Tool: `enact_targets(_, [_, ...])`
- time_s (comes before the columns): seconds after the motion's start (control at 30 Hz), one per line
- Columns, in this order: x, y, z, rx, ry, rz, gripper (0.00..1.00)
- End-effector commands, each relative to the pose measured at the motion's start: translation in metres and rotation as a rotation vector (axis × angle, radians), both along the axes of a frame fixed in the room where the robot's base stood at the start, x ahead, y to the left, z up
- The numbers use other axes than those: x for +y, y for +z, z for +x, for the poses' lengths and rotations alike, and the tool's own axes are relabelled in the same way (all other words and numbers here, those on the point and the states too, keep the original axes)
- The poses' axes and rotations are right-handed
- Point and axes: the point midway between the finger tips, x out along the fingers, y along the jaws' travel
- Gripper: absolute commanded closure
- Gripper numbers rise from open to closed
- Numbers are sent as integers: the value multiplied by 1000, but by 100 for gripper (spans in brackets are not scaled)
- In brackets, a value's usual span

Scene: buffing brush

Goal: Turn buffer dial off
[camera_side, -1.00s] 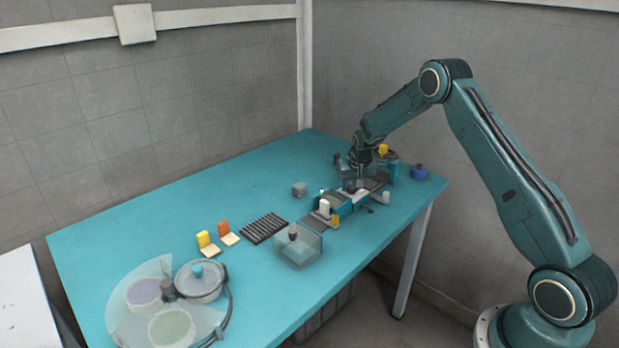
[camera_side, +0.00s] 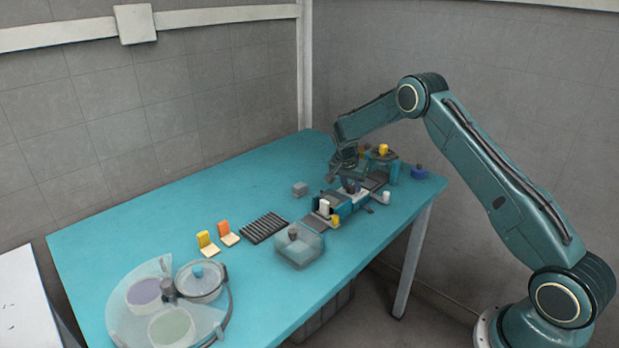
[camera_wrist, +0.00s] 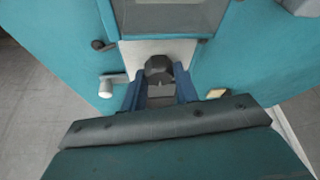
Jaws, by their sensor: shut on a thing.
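The buffing machine (camera_side: 345,202) is a long grey and teal unit near the right end of the blue table. My gripper (camera_side: 350,184) is at its far part, small and partly hidden by my wrist in the side view. In the wrist view my gripper (camera_wrist: 160,92) has its two dark blue fingers on either side of a black knob-like dial (camera_wrist: 158,66) on a pale plate. The gripper is shut on this dial. The dial's setting cannot be read, and its lower part is covered by my gripper.
A white peg (camera_wrist: 113,86) sticks out left of the dial in the wrist view. A yellow knob (camera_side: 383,149) and a blue pot (camera_side: 419,172) stand at the back right. A clear box (camera_side: 299,246) stands in front. The table's back left is free.

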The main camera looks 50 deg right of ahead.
Motion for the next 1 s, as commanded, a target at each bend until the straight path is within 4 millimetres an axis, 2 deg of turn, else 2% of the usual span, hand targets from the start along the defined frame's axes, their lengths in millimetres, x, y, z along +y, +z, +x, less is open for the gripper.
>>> enact_targets(0.47, [0,0,0,1,-22,0,93])
enact_targets(0.5, [0,0,0,1,-22,0,64])
enact_targets(0.6, [0,0,0,1,-22,0,48])
enact_targets(1.0, [1,3,0,0,-21,0,48])
